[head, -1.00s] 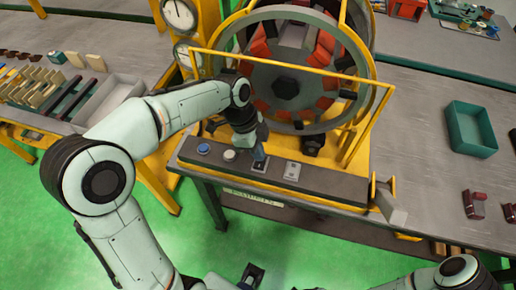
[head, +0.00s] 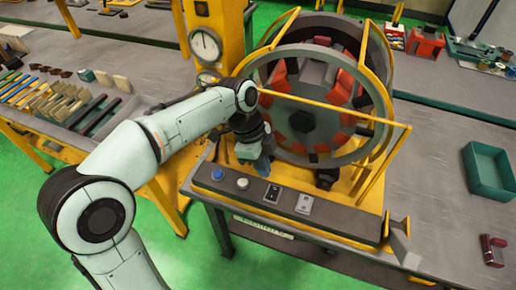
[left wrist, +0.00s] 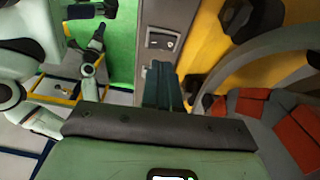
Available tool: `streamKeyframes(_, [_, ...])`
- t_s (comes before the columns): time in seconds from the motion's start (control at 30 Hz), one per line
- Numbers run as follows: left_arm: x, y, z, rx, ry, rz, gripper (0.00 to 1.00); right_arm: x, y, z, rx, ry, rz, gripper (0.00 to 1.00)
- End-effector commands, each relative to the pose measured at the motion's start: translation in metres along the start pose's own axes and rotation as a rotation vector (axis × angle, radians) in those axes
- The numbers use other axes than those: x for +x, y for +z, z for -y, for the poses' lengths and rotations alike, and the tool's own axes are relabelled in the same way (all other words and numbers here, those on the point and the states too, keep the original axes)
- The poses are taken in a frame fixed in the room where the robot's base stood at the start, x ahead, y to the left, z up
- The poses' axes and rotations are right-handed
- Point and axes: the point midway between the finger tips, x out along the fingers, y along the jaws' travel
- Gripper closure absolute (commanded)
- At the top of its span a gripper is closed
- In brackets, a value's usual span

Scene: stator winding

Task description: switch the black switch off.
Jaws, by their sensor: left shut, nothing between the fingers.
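The black switch (head: 272,193) sits on the dark control panel (head: 345,221), between a white button (head: 243,183) and a light grey switch (head: 304,203). Its rocker position is too small to tell. My left gripper (head: 263,170) is shut and empty, just behind and above the panel near the black switch, with a visible gap to it.
A blue button (head: 217,174) is at the panel's left end. The stator wheel (head: 310,120) with red segments and a yellow guard bar (head: 340,110) stand close behind my gripper. A green tray (head: 487,170) lies on the right table.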

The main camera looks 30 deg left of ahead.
Motion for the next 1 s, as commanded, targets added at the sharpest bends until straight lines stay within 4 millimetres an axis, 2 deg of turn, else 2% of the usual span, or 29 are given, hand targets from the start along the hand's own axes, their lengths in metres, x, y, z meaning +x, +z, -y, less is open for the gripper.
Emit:
streamKeyframes(0.03, [-0.014, -0.001, 0.001, 0.0, -0.004, -0.001, 1.0, -0.004, -0.001, 0.002, -0.001, -0.001, -0.002, 0.3])
streamKeyframes(0.1, [-0.028, -0.001, 0.001, 0.0, -0.004, -0.001, 1.0, -0.006, -0.001, 0.003, -0.001, -0.001, -0.003, 0.3])
streamKeyframes(0.33, [-0.056, 0.0, 0.0, 0.0, 0.0, 0.0, 1.0, -0.011, -0.003, 0.005, -0.002, -0.002, -0.005, 0.3])
streamKeyframes(1.0, [-0.06, 0.0, 0.0, 0.0, 0.001, 0.001, 1.0, -0.011, -0.003, 0.005, -0.002, -0.002, -0.005, 0.3])
